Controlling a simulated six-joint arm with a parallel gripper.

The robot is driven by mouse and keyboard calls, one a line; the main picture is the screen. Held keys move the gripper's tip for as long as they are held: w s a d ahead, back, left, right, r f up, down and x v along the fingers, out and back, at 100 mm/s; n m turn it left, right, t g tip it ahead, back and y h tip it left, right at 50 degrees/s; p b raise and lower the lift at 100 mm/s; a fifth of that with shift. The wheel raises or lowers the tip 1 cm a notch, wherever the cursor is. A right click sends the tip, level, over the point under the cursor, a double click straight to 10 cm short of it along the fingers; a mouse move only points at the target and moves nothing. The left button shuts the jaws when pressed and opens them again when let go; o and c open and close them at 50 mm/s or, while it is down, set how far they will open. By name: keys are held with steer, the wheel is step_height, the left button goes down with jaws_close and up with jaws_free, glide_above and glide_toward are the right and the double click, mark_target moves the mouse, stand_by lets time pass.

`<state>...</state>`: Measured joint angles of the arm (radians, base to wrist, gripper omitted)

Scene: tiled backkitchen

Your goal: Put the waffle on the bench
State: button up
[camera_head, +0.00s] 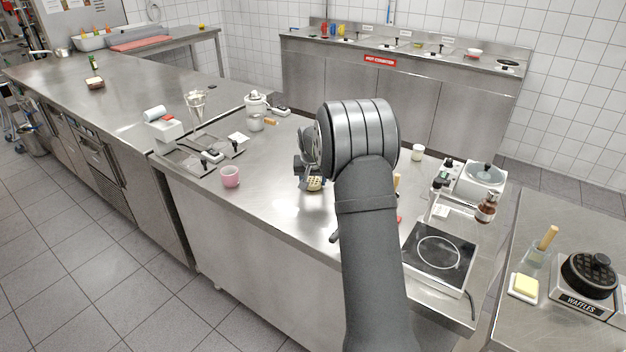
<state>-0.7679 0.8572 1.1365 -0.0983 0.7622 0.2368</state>
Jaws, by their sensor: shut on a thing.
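The waffle (315,184) is a small tan piece with a grid pattern. It shows just under my gripper (311,177), which is shut on it. My arm and wrist hide much of the gripper, so the fingers are hard to make out. The steel bench (270,195) lies below the waffle. I cannot tell whether the waffle touches the bench top or is held a little above it.
A pink cup (230,176) stands left of the gripper near the bench's front edge. An induction hob (438,254) and a sauce bottle (486,208) are to the right. A waffle iron (590,275) and a butter dish (524,287) sit on the right counter. Bench space left of the gripper is clear.

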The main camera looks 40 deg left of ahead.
steer(key=o, duration=1)
steer(key=shift+f, duration=0.1)
steer(key=v, duration=1.2)
steer(key=shift+a, duration=0.1)
steer(key=x, duration=1.1)
steer(key=shift+w+f, duration=0.15)
steer(key=shift+f, duration=0.2)
steer(key=shift+w+a+r, duration=0.1)
steer(key=shift+r, duration=1.3)
